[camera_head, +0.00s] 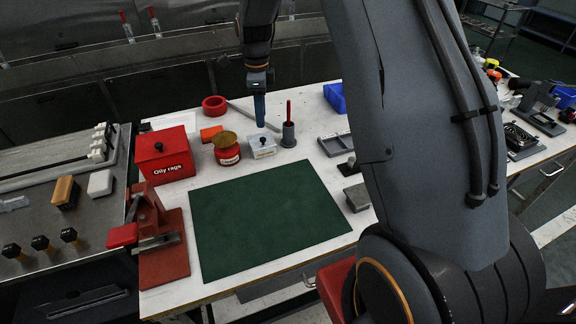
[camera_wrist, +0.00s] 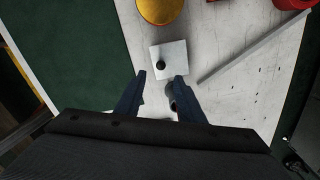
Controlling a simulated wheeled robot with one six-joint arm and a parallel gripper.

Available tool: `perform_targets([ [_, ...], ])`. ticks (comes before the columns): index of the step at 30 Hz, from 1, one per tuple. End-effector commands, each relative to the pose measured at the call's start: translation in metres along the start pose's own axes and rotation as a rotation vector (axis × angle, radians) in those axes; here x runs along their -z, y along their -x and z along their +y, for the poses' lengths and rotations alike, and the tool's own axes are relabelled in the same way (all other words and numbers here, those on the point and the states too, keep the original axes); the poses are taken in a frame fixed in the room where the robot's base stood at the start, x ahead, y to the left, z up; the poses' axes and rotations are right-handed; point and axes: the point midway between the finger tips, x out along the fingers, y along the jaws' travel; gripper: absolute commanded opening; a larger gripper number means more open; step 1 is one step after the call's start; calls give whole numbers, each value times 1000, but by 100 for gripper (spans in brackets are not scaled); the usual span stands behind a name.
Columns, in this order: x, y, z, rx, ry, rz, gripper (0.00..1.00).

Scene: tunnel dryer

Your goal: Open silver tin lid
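The silver tin (camera_head: 262,151) is a small pale grey box with a label on its front and a black knob on its lid (camera_head: 262,141). The lid is on. It stands on the white table behind the green mat. In the wrist view the tin (camera_wrist: 176,66) shows from above, its knob (camera_wrist: 161,65) just beyond the fingertips. My gripper (camera_head: 260,122) points down above the tin. In the wrist view my gripper (camera_wrist: 160,76) has its two blue fingers apart, with nothing held between them.
A red tin with a yellow lid (camera_head: 227,152) stands left of the silver tin. A grey cup holding a red-handled tool (camera_head: 288,136) stands close on the right. A red oily rags box (camera_head: 165,158) is further left. The green mat (camera_head: 265,213) is clear.

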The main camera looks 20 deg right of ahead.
Motion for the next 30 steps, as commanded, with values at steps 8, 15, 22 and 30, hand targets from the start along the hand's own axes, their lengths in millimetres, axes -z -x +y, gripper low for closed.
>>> perform_targets([
  [8, 14, 6, 40, 3, 310, -1, 35],
  [15, 26, 11, 74, 10, 577, -1, 35],
  [22, 38, 13, 108, 17, 832, 1, 35],
  [30, 53, 13, 151, 25, 1133, 5, 35],
])
